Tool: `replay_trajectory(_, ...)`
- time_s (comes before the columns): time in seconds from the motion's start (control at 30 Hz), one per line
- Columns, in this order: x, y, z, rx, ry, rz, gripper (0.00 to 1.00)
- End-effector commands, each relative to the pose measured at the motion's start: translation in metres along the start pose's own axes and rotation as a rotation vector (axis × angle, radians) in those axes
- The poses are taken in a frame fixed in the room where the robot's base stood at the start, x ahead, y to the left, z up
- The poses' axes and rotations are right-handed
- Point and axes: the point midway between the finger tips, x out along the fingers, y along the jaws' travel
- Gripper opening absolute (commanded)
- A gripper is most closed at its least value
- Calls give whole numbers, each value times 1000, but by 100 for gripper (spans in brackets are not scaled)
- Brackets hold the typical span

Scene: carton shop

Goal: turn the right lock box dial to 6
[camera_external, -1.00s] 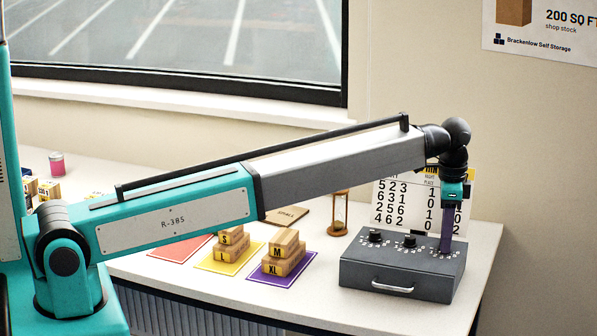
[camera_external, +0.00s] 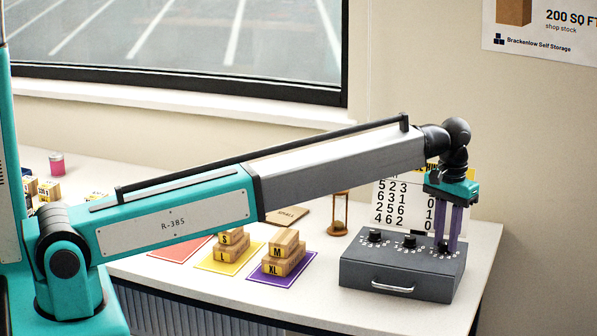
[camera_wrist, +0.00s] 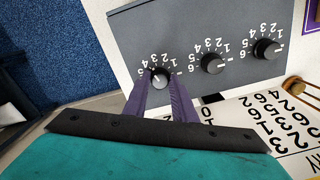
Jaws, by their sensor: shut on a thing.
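The grey lock box (camera_external: 380,272) stands on the counter with a row of black dials on its top and a handle on its front. My gripper (camera_external: 446,246) points down over the right end of the box. Its two purple fingers are shut on the right dial (camera_wrist: 160,76), one on each side of it. In the wrist view the box appears turned round, so this dial is leftmost. The fingers partly cover its number ring, and I cannot read its setting surely. The middle dial (camera_external: 409,241) and left dial (camera_external: 375,236) stand free.
A number card (camera_external: 400,205) stands behind the box. An hourglass (camera_external: 339,212) is left of it. Wooden blocks (camera_external: 284,248) sit on a purple mat (camera_external: 270,278), with more on a yellow mat (camera_external: 212,266). The counter's right end is clear.

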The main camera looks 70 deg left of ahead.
Motion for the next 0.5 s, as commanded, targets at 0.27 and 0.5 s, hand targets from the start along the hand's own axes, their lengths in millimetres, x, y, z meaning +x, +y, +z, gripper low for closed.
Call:
replay_trajectory(0.27, 0, 0, 0, -252, -1, 0, 2)
replay_trajectory(0.5, 0, 0, 0, -471, -1, 0, 2)
